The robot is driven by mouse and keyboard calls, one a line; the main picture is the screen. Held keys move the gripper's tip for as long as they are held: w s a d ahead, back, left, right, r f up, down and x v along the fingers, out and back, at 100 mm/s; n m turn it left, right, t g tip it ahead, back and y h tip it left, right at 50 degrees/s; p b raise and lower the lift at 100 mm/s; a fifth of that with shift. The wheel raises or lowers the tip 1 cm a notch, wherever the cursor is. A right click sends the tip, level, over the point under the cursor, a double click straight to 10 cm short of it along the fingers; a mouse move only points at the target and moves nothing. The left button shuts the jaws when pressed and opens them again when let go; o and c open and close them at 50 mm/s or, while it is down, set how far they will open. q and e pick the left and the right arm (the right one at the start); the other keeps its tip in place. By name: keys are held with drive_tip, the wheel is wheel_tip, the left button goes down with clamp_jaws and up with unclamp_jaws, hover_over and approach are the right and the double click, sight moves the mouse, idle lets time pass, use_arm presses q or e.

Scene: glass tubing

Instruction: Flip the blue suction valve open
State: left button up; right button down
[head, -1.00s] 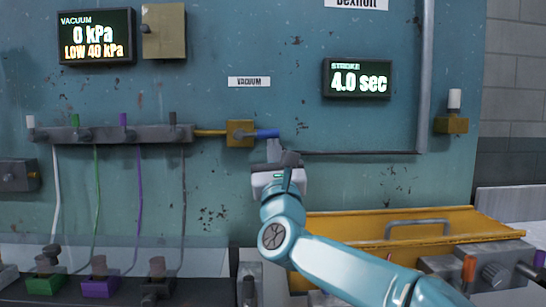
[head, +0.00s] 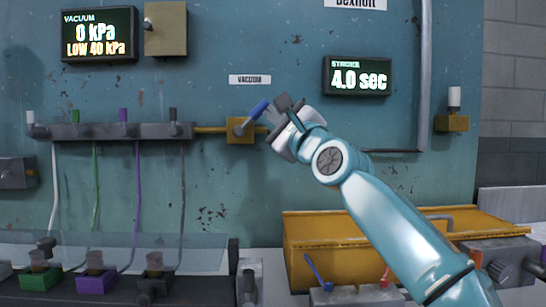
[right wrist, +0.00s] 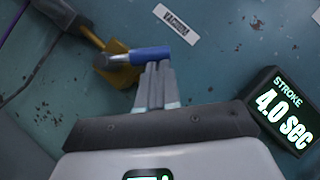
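The blue suction valve handle (head: 259,109) sticks out from a yellow valve block (head: 233,129) on the teal wall, under the VACUUM label. The handle is tilted up to the right in the head view. My right gripper (head: 272,110) is at the handle's right side. In the right wrist view its fingers (right wrist: 157,78) are close together, with their tips at the underside of the blue handle (right wrist: 150,54). No object shows between the fingers. Whether the tips touch the handle is hard to tell. My left gripper is not in view.
A VACUUM display (head: 98,35) reads 0 kPa, LOW 40 kPa. A STROKE display (head: 358,77) reads 4.0 sec. A grey manifold (head: 80,131) with several coloured levers is left of the valve. A yellow tray (head: 350,260) lies below my right arm.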

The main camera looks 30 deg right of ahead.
drive_tip(key=a+r+n+g+y+p, duration=0.1)
drive_tip(key=n+p, duration=0.2)
drive_tip(key=p, duration=0.2)
drive_tip(key=w+a+r+n+g+p, duration=0.1)
drive_tip(key=r+n+g+p, duration=0.1)
drive_tip(key=p, duration=0.3)
drive_tip(key=w+a+r+n+g+y+p, duration=0.1)
drive_tip(key=n+p, duration=0.2)
drive_tip(key=p, duration=0.2)
drive_tip(key=shift+w+a+r+n+g+y, duration=0.1)
drive_tip(key=shift+a+r+n+g+y, duration=0.1)
drive_tip(key=shift+n+g+y, duration=0.15)
drive_tip(key=shift+f, duration=0.1)
